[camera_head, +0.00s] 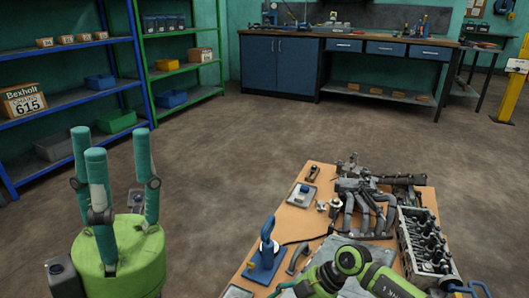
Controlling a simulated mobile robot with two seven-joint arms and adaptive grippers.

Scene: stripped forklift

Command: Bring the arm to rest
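My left gripper (116,155) stands at the lower left with its green body (118,262) down and its teal fingers pointing up. The fingers are spread apart with nothing between them, over the bare floor left of the workbench. Green parts of my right arm (375,278) cross the bottom edge, in front of the near end of the workbench. Its gripper is not clearly made out there, and much of that arm is cut off by the frame.
A wooden workbench (303,226) carries a blue-based tool (266,256), an engine manifold (360,205) and a cylinder head (427,243). Shelves (70,101) stand at the left. A blue cabinet bench (280,65) stands at the back. The floor between is clear.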

